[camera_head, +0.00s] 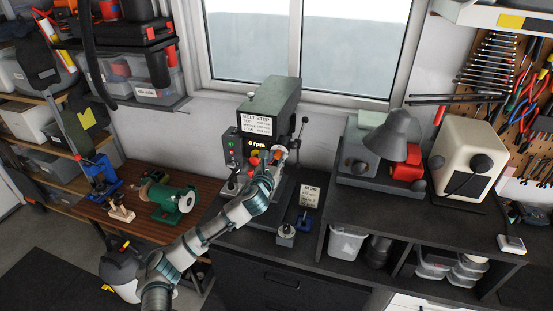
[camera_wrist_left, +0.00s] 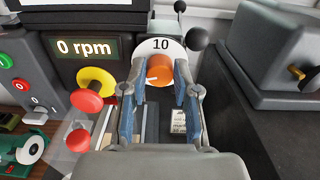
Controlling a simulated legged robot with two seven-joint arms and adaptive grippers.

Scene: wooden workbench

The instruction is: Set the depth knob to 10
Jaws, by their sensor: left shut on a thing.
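The depth knob (camera_wrist_left: 160,72) is orange with a small white mark at its left side, seen in the left wrist view. A white dial plate (camera_wrist_left: 140,48) behind it reads "10" at the top. My left gripper (camera_wrist_left: 163,78) has its two blue-padded fingers on either side of the knob and is shut on it. In the head view my left gripper (camera_head: 275,160) is at the front of the green-topped drill press (camera_head: 274,100), and the arm hides much of the machine. My right gripper is not in view.
A display reading "0 rpm" (camera_wrist_left: 83,47) and a red stop button on a yellow base (camera_wrist_left: 90,90) sit left of the knob. A black ball-ended lever (camera_wrist_left: 197,38) is close on the right. A grey machine (camera_head: 367,140) and lamp (camera_head: 390,135) stand further right.

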